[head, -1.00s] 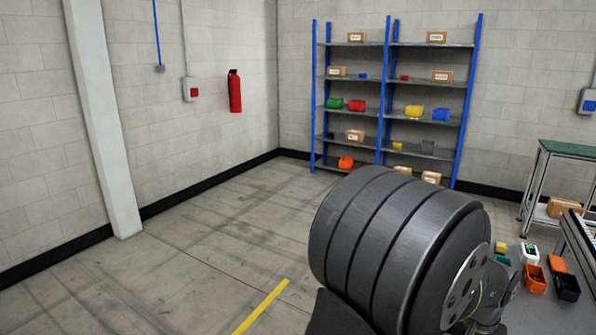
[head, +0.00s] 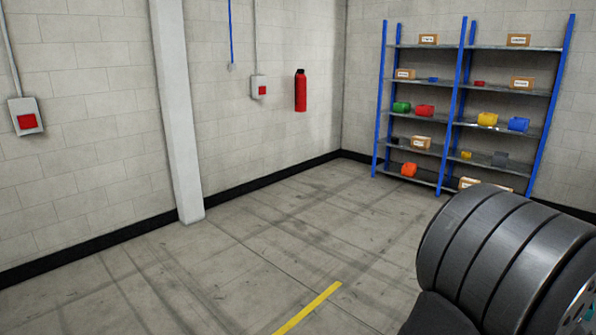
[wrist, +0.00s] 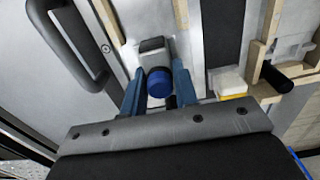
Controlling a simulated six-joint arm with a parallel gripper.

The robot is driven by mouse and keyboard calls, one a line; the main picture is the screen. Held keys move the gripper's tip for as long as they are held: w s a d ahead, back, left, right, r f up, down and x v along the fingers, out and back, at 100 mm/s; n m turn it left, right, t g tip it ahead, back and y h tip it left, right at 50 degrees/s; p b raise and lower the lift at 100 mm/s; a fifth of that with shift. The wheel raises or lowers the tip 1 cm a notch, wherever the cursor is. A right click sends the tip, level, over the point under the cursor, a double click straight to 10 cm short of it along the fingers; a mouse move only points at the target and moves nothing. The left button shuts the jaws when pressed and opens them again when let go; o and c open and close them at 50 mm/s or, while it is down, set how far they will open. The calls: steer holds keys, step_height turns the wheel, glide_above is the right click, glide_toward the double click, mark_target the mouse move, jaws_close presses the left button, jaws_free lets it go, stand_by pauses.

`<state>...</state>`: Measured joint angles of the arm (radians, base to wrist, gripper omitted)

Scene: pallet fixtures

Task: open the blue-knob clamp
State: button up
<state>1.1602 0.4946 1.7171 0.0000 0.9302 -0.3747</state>
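In the wrist view, a clamp with a dark grey body (wrist: 153,46) and a round blue knob (wrist: 159,82) sits at upper middle. My gripper (wrist: 160,72) reaches toward it, with one blue finger on each side of the knob. The fingers look open around the knob, with narrow gaps; whether either finger touches it is hard to tell. The lower part of the clamp and its base are partly hidden by the knob and my gripper. The clamp and gripper do not show in the head view.
In the wrist view, a dark curved handle (wrist: 66,45) lies to the left. A white and yellow block (wrist: 230,82) and a black cylinder (wrist: 291,76) by wooden strips are to the right. The head view shows a shelf rack (head: 456,100), a fire extinguisher (head: 300,90) and open floor.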

stand_by(0.4)
steer(key=shift+w+d, duration=1)
steer(key=shift+d, duration=0.05)
steer(key=o, duration=0.8)
steer(key=shift+c, duration=0.2)
step_height(320, 180, up, 8)
stand_by(0.3)
steer(key=shift+f, duration=0.1)
stand_by(0.4)
steer(key=shift+f, duration=3.9)
